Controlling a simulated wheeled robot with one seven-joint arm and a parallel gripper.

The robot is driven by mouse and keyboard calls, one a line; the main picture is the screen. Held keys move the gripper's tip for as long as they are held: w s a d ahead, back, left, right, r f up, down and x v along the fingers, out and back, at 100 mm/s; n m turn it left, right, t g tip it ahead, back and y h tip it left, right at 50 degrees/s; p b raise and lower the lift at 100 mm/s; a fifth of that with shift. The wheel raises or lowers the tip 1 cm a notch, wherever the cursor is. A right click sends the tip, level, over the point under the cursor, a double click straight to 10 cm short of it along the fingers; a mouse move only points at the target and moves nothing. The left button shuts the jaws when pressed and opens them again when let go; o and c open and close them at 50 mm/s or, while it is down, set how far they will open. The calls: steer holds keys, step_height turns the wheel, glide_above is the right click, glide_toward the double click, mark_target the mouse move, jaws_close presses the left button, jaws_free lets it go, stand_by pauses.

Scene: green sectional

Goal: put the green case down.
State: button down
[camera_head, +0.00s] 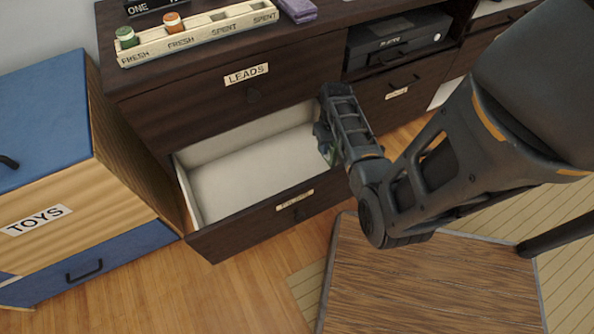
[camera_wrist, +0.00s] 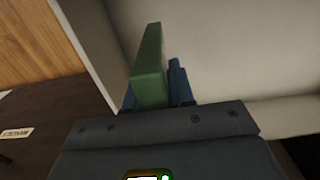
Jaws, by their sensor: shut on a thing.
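The green case (camera_wrist: 150,65) is a flat green slab standing on edge between the fingers in the wrist view. My gripper (camera_wrist: 160,95) is shut on it. In the head view my gripper (camera_head: 325,140) is at the right end of an open drawer (camera_head: 245,225), and the case is almost wholly hidden by it. The wrist view shows the drawer's pale inside around and beyond the case. I cannot tell whether the case touches the drawer floor.
The open drawer looks empty. The dark cabinet has a closed drawer labelled LEADS (camera_head: 247,75) above it. A rack (camera_head: 200,33) with two small cylinders is on top. A toys chest (camera_head: 60,210) stands left, and a wooden table (camera_head: 430,280) stands in front.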

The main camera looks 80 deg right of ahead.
steer(key=shift+w+a+f+b, duration=0.5)
steer(key=shift+w+a+f, duration=0.35)
steer(key=shift+f, duration=0.55)
steer(key=shift+w+a+f+b, duration=0.6)
steer(key=shift+w+f, duration=0.4)
steer(key=shift+f, duration=0.35)
steer(key=shift+w+a+f+b, duration=0.4)
steer(key=shift+w+a+f, duration=0.5)
steer(key=shift+f, duration=0.5)
steer(key=shift+d+f, duration=0.1)
steer(key=c, duration=1)
jaws_free()
steer(key=shift+o, duration=0.2)
step_height(320, 180, up, 12)
steer(key=p, duration=0.4)
steer(key=shift+r, duration=0.2)
